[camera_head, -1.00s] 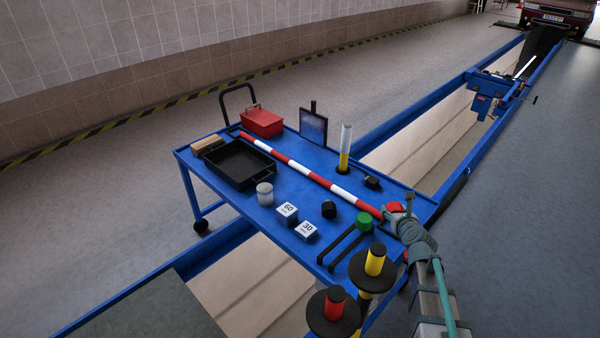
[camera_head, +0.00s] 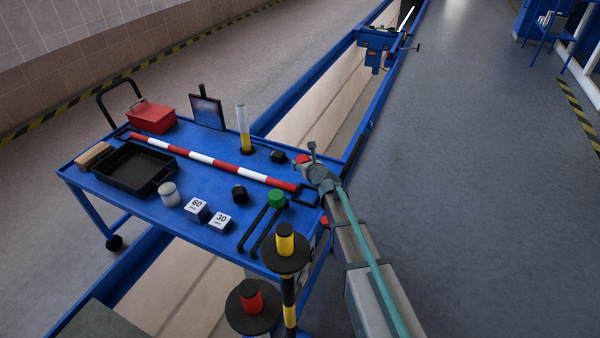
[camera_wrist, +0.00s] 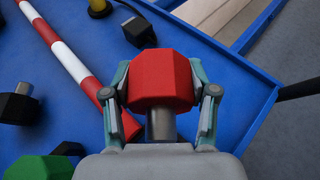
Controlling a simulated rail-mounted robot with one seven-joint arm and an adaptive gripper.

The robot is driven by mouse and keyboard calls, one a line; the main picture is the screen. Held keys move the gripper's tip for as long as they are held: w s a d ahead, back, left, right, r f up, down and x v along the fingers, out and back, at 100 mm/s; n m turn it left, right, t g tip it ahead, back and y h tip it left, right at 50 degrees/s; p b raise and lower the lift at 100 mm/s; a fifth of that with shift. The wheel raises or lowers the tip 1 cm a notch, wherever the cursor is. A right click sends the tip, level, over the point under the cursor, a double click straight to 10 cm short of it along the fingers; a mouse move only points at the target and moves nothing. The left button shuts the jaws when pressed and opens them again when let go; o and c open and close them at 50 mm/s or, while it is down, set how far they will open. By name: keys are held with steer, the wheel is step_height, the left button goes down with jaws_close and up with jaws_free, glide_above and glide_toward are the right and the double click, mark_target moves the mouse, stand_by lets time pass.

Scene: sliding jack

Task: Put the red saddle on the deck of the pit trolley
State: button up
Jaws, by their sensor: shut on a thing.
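My gripper (camera_head: 306,160) is shut on the red saddle (camera_head: 302,159), over the right end of the blue pit trolley's deck (camera_head: 215,162). In the wrist view the saddle (camera_wrist: 160,78) is a red faceted block with a grey stem, held between both fingers of my gripper (camera_wrist: 163,85). The blue deck (camera_wrist: 255,95) lies below it. I cannot tell how high the saddle is above the deck, or whether it touches.
A red-and-white bar (camera_head: 215,161) lies along the deck, its end close to my gripper. A small black block (camera_head: 278,156), a green-topped piece (camera_head: 277,198) and number blocks (camera_head: 196,210) stand nearby. Disc-topped posts (camera_head: 285,258) stand at the front. Bare deck shows at the right corner.

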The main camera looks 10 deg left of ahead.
steer(key=w+f, duration=0.1)
steer(key=f, duration=0.1)
steer(key=w+a+f, duration=0.1)
steer(key=shift+w+f+b, duration=0.3)
steer(key=shift+w+f, duration=0.1)
steer(key=f, duration=0.1)
steer(key=w+f+b, duration=0.1)
steer(key=f, duration=0.1)
steer(key=shift+w+a+f, duration=0.1)
steer(key=shift+f, duration=0.65)
steer(key=shift+f, duration=0.1)
steer(key=o, duration=1.5)
steer(key=shift+c, duration=0.2)
